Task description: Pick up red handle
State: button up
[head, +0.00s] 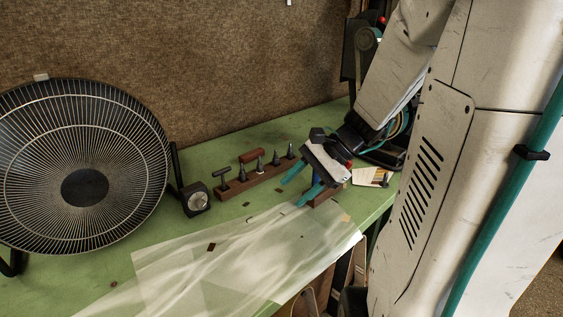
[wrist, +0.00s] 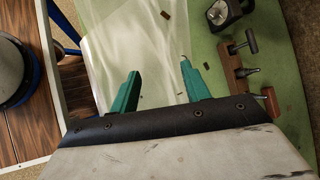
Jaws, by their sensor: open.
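A red-brown handle (head: 252,156) lies crosswise at the top of a tool in the brown wooden rack (head: 232,190) on the green bench. It also shows at the right of the wrist view (wrist: 269,98), partly hidden by my gripper body. My gripper (head: 292,193) is open and empty, its teal fingers spread above the bench, to the right of the rack's middle in the head view. In the wrist view my gripper (wrist: 158,68) has its fingers over the pale sheet, apart from the handle.
The rack holds several dark tools, one with a black T-handle (head: 221,173). A small black dial box (head: 196,200) stands left of the rack, near a large fan (head: 85,130). A translucent sheet (head: 220,265) covers the bench front. Small brown chips lie about.

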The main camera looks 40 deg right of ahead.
jog(key=d+f+m+t+h, duration=0.1)
jog(key=d+f+m+t, duration=0.1)
jog(key=d+m, duration=0.2)
jog(key=s+d+f+m+t+h, duration=0.1)
jog(key=d+m, duration=0.4)
jog(key=d, duration=0.5)
jog(key=d+f+m+t+h, duration=0.1)
jog(key=d+f+m+t, duration=0.3)
jog(key=d, duration=0.3)
jog(key=shift+s, duration=0.4)
jog(key=w+m, duration=0.1)
jog(key=w, duration=0.1)
jog(key=w+d+f+m+t+h, duration=0.1)
jog(key=w, duration=0.2)
jog(key=w+d+f+m+h, duration=0.1)
jog(key=w, duration=0.2)
jog(key=shift+w+d+f+t, duration=0.1)
jog(key=shift+t, duration=0.3)
grip_shut()
